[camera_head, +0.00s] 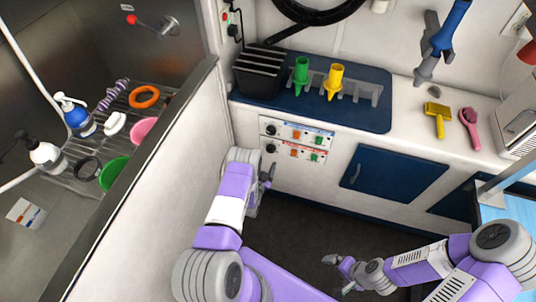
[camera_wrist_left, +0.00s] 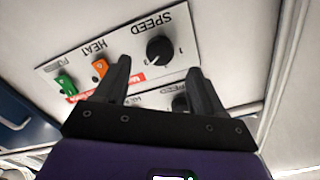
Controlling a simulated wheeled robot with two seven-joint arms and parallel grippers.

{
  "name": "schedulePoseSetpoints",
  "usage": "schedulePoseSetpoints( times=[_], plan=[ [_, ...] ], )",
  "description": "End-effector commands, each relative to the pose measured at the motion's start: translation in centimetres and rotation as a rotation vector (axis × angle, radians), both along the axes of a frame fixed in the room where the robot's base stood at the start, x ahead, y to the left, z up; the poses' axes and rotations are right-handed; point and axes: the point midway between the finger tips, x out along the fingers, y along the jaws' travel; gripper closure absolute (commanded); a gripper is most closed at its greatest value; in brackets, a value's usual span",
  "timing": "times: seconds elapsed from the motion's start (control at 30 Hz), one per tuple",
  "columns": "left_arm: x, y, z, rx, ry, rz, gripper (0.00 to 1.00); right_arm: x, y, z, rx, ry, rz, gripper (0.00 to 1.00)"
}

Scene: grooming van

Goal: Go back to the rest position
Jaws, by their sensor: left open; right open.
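My left gripper (camera_head: 266,178) is held in front of the dryer control panels on the cabinet face. In the left wrist view the left gripper's dark fingers (camera_wrist_left: 160,85) are apart and nothing is between them. An upper control panel (camera_wrist_left: 120,58) with a black speed knob (camera_wrist_left: 160,50), an orange switch (camera_wrist_left: 100,68) and a green switch (camera_wrist_left: 65,82) lies beyond the fingers. A lower panel is partly hidden behind them. My right gripper (camera_head: 339,270) is low over the dark floor at the bottom of the head view, open and apparently empty.
A wash tub (camera_head: 100,130) with bottles and bowls is at left behind a partition (camera_head: 165,170). The counter (camera_head: 420,130) carries a blue mat (camera_head: 365,115), nozzles, a yellow brush (camera_head: 438,118) and a pink brush (camera_head: 469,127). A blue table (camera_head: 512,220) stands at right. Dark floor (camera_head: 310,220) is clear between my arms.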

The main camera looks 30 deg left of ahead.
Motion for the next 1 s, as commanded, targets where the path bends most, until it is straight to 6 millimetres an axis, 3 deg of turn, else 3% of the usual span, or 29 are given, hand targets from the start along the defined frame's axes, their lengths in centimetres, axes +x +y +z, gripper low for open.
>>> schedulePoseSetpoints(
  times=[0.2,0.77,0.93,1.0],
  plan=[
    [-1.7,-0.4,0.0,0.000,0.001,0.000,0.31,0.0,0.0,0.6,0.000,0.000,0.000,0.00],
    [-1.6,-0.4,0.0,-0.005,0.006,0.001,0.31,0.0,0.0,0.6,0.000,0.000,0.000,0.00],
    [-1.6,-1.4,0.0,-0.133,0.136,0.021,0.31,0.0,0.0,1.5,0.000,0.000,0.000,0.00],
    [-2.1,-2.8,0.0,-0.248,0.249,0.034,0.31,0.0,0.0,2.2,0.000,0.000,0.000,0.00]
  ],
)
